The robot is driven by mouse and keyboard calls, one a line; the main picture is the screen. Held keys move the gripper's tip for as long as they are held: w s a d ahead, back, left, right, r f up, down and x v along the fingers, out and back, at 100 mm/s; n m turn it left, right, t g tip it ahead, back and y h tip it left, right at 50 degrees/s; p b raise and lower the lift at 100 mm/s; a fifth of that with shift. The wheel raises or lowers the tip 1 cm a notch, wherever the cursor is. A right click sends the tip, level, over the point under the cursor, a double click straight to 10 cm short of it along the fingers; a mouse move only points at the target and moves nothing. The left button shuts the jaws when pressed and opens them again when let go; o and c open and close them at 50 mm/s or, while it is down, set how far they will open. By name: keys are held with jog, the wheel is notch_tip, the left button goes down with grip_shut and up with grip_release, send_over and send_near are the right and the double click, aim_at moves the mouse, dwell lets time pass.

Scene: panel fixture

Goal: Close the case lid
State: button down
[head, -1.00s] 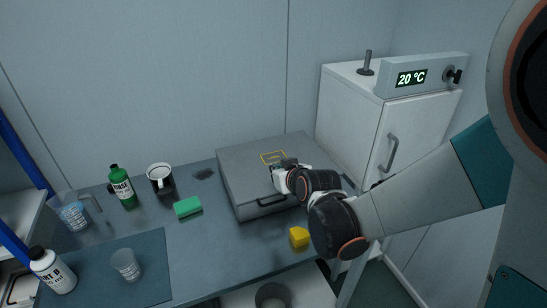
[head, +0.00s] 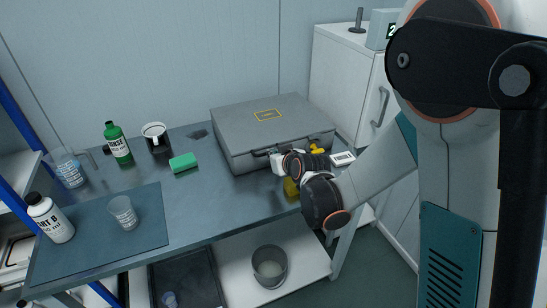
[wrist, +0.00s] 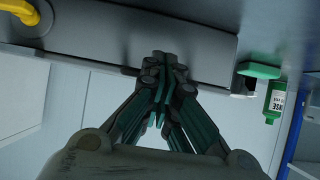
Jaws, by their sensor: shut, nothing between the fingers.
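The grey case (head: 245,125) sits at the back right of the bench. Its lid (head: 235,108), with a yellow-outlined label, lies flat over the body; I cannot tell whether it is latched. In the wrist view the fingertips (wrist: 165,58) are together and empty, close to the grey case side (wrist: 90,35); contact cannot be told.
A yellow block (head: 290,187) is partly hidden by my wrist. A white cabinet (head: 345,75) is at right. The bench's front middle is clear.

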jog(key=shift+r, duration=0.1)
jog(key=s+d+r+m+g+h, duration=0.1)
jog(key=s+d+r, duration=0.3)
jog(key=s, duration=0.6)
jog(key=s+d+r+m+g+h, duration=0.1)
jog(key=s+d+r, duration=0.3)
jog(key=s+d, duration=0.4)
jog(key=s+d+r+m+g+h, duration=0.1)
jog(key=s+d+r, duration=0.3)
jog(key=s, duration=1)
jog(key=d+m+h, duration=0.1)
jog(key=d, duration=0.2)
jog(key=shift+m+g+h, duration=0.3)
jog(key=shift+g, duration=0.1)
